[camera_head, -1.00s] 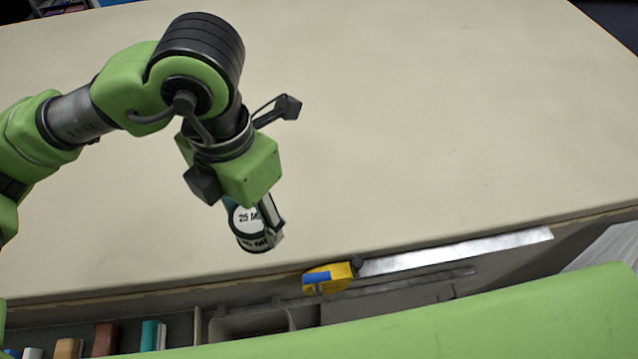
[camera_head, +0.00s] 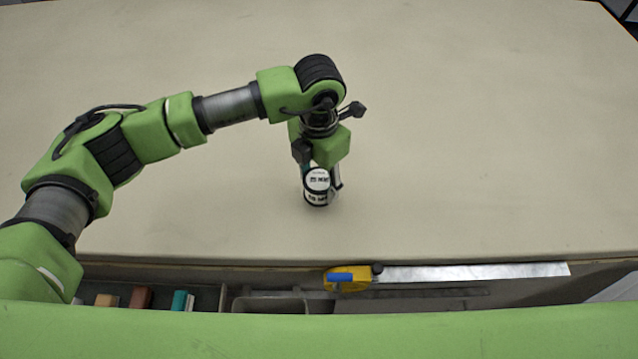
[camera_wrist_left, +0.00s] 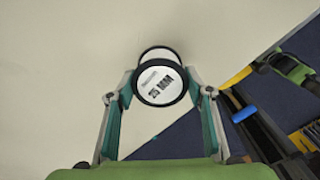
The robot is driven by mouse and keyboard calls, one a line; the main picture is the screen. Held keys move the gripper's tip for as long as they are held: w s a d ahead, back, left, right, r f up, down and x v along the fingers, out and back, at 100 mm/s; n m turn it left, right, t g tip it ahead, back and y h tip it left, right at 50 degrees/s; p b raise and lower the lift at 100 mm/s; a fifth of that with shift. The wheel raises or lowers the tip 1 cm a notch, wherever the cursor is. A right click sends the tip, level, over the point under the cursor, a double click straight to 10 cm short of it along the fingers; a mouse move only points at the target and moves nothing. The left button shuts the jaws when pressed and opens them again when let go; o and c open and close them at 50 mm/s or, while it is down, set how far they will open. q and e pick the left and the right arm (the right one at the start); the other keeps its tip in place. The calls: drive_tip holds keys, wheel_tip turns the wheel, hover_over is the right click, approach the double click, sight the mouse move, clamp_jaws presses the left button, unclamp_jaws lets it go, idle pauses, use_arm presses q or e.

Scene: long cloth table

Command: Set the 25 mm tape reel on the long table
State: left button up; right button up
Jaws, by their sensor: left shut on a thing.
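The 25 mm tape reel (camera_head: 317,188) is a white and black roll with printed lettering on its face. My left gripper (camera_head: 321,180) is shut on it, over the front part of the long table (camera_head: 450,150). In the left wrist view the reel (camera_wrist_left: 158,84) sits between the two fingertips of the left gripper (camera_wrist_left: 159,95), its label facing the camera. I cannot tell whether the reel touches the cloth. My right gripper is not in view.
The table top around the reel is bare.

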sight(319, 189)
use_arm(q)
wheel_tip(319, 189, down, 3)
drive_tip(key=shift+w+r+p, duration=0.1)
drive_tip(key=shift+p, duration=1)
drive_tip(key=shift+f, duration=0.2)
drive_tip(key=shift+f+b, duration=0.2)
drive_tip(key=shift+b, duration=0.15)
drive_tip(key=o, duration=1.3)
drive_tip(key=shift+r, duration=0.15)
